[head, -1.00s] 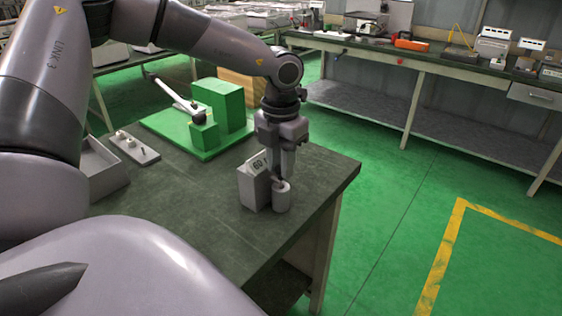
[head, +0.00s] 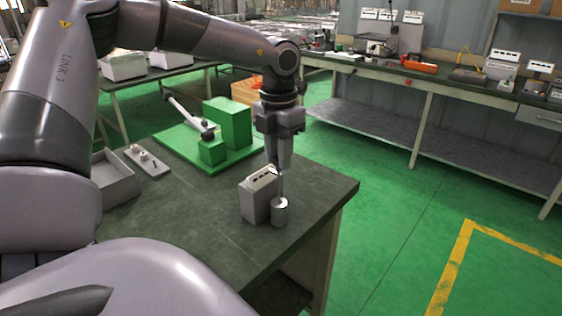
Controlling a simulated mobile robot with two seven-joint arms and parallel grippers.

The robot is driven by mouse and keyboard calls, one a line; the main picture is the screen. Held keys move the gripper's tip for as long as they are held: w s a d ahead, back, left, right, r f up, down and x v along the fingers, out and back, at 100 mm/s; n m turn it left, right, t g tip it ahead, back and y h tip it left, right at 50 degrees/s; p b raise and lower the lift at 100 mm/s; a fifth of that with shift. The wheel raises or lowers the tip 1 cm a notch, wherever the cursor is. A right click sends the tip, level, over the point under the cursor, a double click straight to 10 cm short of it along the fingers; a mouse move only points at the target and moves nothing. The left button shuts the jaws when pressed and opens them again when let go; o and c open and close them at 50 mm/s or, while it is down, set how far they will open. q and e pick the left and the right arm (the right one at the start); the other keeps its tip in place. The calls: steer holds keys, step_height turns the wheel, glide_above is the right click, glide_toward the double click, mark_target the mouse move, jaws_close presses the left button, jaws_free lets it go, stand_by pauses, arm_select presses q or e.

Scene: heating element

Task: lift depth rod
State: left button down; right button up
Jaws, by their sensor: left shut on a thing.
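My left gripper (head: 278,166) points down above the right part of the dark table. It is shut on a thin light depth rod (head: 281,186), of which a short length shows below the fingertips. The rod is upright, and its lower end meets the top of a small grey cylinder (head: 280,214). I cannot tell whether that end is inside the cylinder or just above it. A pale grey box (head: 255,200) with dark marks on its top stands right beside the cylinder on the left. My right gripper is not in view.
A green base (head: 180,151) with green blocks (head: 228,122) and a metal lever (head: 188,113) stands behind. A grey tray (head: 115,184) and a small plate with pegs (head: 148,162) lie left. The table's right edge is close to the cylinder. The table's middle is clear.

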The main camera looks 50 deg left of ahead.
arm_select(q)
steer(key=shift+w+r, duration=0.15)
steer(key=shift+r, duration=0.15)
steer(key=c, duration=1.2)
jaws_free()
step_height(320, 180, up, 7)
steer(key=shift+r, duration=0.1)
